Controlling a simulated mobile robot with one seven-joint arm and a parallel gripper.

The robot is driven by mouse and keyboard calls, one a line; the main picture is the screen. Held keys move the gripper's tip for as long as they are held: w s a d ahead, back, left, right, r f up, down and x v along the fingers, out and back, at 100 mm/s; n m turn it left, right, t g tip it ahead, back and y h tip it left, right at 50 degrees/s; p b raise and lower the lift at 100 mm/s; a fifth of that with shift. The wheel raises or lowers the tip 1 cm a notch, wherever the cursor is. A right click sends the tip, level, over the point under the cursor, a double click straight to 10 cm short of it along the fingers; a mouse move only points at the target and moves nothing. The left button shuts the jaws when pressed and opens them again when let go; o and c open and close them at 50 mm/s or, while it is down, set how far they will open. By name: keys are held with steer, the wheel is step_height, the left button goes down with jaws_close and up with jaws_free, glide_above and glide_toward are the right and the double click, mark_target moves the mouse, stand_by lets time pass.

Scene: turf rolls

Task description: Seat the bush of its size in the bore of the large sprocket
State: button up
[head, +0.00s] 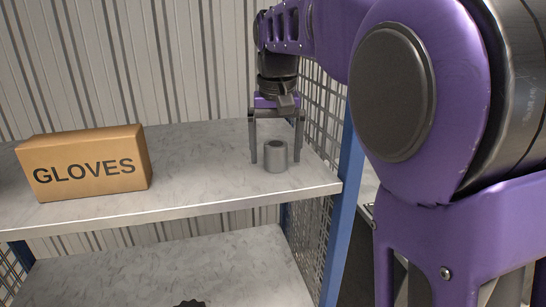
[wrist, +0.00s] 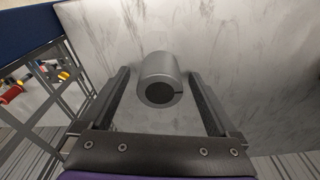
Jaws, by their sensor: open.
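A grey metal bush (head: 276,157) with a dark bore stands upright on the upper shelf, near its right end. My gripper (head: 277,160) is open and points down over it, one finger on each side of the bush in the head view. In the wrist view the bush (wrist: 160,80) lies between the two spread fingers (wrist: 162,78), with gaps to both. A slit shows beside its bore. A dark toothed piece, perhaps a sprocket (head: 189,303), shows only at the bottom edge of the head view, on the lower shelf; its bore and size are hidden.
A cardboard box marked GLOVES (head: 85,163) stands on the upper shelf (head: 200,190) at left. A blue post (head: 342,210) and wire mesh (head: 318,115) bound the right end. The shelf between box and bush is clear. Much of the lower shelf (head: 200,265) in view is bare.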

jaws_close()
stand_by(0.5)
